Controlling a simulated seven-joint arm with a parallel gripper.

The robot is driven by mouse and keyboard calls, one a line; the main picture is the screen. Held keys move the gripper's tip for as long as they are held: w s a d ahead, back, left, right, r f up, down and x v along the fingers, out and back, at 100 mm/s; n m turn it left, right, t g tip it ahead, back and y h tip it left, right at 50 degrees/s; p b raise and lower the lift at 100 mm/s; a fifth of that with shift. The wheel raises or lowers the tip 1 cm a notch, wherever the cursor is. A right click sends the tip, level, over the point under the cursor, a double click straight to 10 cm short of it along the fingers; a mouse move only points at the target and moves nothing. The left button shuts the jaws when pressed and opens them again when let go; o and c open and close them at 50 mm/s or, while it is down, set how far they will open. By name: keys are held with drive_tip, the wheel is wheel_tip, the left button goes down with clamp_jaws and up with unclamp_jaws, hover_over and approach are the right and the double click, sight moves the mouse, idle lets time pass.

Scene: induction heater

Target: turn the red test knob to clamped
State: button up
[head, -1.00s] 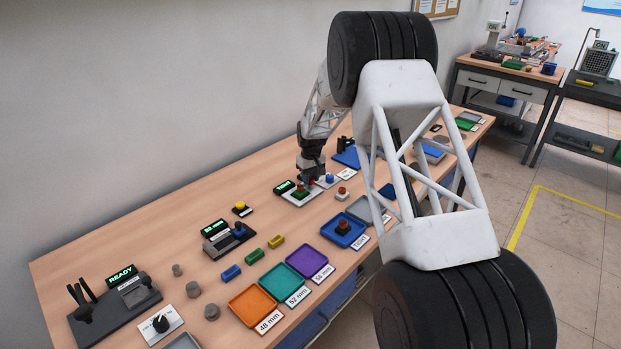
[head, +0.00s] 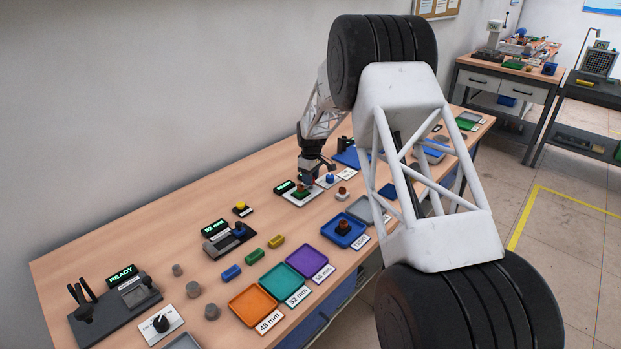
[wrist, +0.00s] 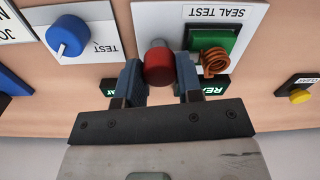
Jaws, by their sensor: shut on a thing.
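The red test knob (wrist: 159,64) stands on the white seal test plate (wrist: 172,16) in the wrist view. My gripper (wrist: 160,80) is shut on the red knob, with one finger on each side of it. In the head view my gripper (head: 311,176) is at the seal test station, where the knob is mostly hidden. A green block with a copper-coloured coil (wrist: 214,62) sits on the same plate, beside the knob. A small display (wrist: 214,88) is partly hidden behind my gripper, so its full text cannot be read. The knob's pointer does not show.
A blue knob on a white plate (wrist: 68,35) is close on the left in the wrist view. A yellow button (wrist: 300,96) is at the right. In the head view, orange (head: 253,306), teal and purple trays lie nearer along the bench.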

drive_tip(key=o, duration=0.9)
drive_tip(key=shift+r, duration=0.1)
drive_tip(key=shift+w+r, duration=0.1)
drive_tip(key=shift+r, duration=3.7)
